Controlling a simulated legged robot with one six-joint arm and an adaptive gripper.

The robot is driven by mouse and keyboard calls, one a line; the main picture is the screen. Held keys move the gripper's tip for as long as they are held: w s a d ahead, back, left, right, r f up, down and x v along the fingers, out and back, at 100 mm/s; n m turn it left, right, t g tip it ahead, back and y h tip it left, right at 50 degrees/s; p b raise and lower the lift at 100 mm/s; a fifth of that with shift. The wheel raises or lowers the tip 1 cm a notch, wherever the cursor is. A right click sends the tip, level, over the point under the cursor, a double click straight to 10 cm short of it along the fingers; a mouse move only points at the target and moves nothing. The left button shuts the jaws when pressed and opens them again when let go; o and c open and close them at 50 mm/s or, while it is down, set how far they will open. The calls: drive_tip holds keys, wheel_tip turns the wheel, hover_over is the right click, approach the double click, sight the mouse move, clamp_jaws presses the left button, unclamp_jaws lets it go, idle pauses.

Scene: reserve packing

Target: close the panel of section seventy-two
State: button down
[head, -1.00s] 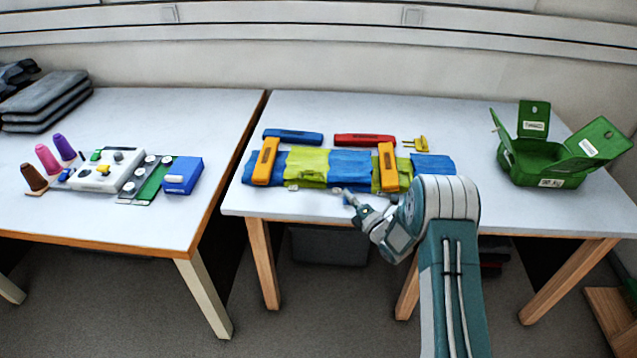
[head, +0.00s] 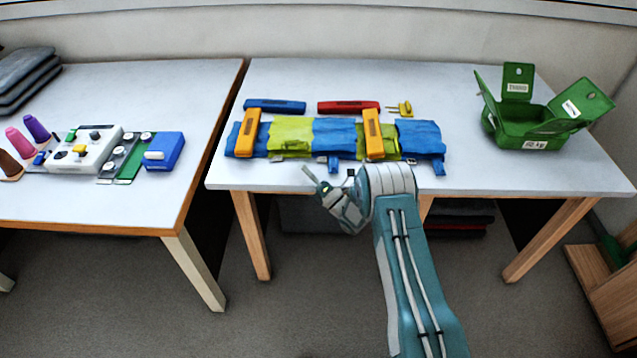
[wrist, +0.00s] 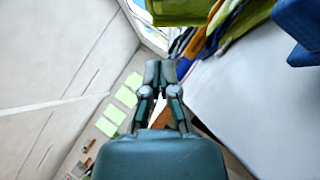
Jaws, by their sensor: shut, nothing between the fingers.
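A green box (head: 508,137) stands open at the right end of the right table. One lid panel (head: 518,82) stands upright at its back, and another (head: 582,105) leans outward to the right; both carry white labels. The labels are too small to read surely, so I cannot tell which belongs to section seventy-two. My gripper (head: 322,182) is at the table's front edge, left of the box and well apart from it. In the wrist view, its fingers (wrist: 158,72) are together and empty. The box is not recognisable in the wrist view.
A blue and lime cloth strip (head: 335,135) lies just beyond my gripper, with two orange blocks (head: 373,134) across it. Blue (head: 275,106) and red (head: 348,107) bars lie behind. The left table (head: 120,85) holds a control board (head: 85,152). Tabletop between strip and box is clear.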

sight(295, 146)
drive_tip(key=w+r, duration=0.3)
drive_tip(key=w, duration=0.1)
drive_tip(key=shift+a, duration=0.3)
drive_tip(key=shift+r+m+h, duration=0.2)
drive_tip(key=shift+m+h, duration=0.3)
